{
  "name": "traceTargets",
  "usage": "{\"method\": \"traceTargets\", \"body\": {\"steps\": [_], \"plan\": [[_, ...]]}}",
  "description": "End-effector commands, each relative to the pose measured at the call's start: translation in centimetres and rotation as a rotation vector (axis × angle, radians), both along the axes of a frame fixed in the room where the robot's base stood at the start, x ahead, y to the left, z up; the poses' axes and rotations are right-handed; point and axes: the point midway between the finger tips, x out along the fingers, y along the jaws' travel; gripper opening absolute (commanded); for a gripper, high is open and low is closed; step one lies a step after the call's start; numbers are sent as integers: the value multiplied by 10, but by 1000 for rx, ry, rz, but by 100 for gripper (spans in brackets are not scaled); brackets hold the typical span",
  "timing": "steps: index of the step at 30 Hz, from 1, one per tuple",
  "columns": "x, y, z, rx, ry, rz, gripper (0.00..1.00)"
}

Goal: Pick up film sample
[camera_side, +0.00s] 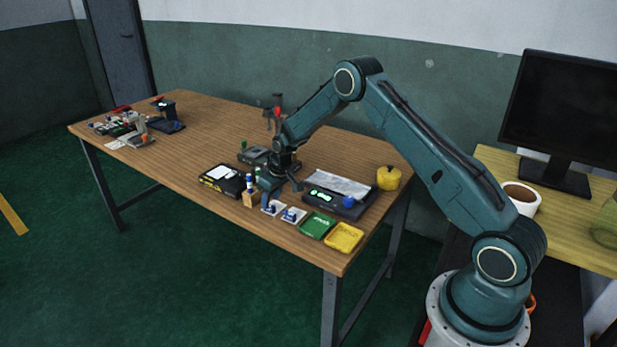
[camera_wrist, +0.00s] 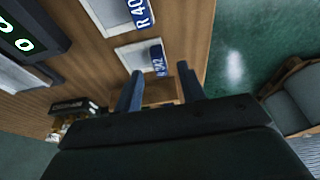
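Two small white squares with blue labels, which look like the film samples, lie side by side near the table's front edge. The nearer-to-gripper sample (camera_side: 272,208) reads roughly "342" in the wrist view (camera_wrist: 134,55). The other sample (camera_side: 293,215) reads "R 40" in the wrist view (camera_wrist: 105,14). My gripper (camera_side: 273,188) is low over the table, just behind the samples in the side view. In the wrist view my gripper (camera_wrist: 159,72) has its two fingers apart, tips just short of the "342" label. Nothing shows held between them; their height above the table is unclear.
A black device with a green display (camera_side: 348,207) stands right of the samples, with a yellow pot (camera_side: 389,178) behind. Green (camera_side: 317,225) and yellow (camera_side: 344,237) trays lie at the front right. A small wooden block (camera_side: 250,200) and black box (camera_side: 222,181) are left.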

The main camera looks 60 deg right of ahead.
Motion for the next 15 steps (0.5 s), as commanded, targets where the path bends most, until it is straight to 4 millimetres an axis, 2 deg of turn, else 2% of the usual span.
{"method": "traceTargets", "body": {"steps": [6,15], "plan": [[7,0,-21,0,0,0,40],[9,0,-26,0,-1,0,40]]}}
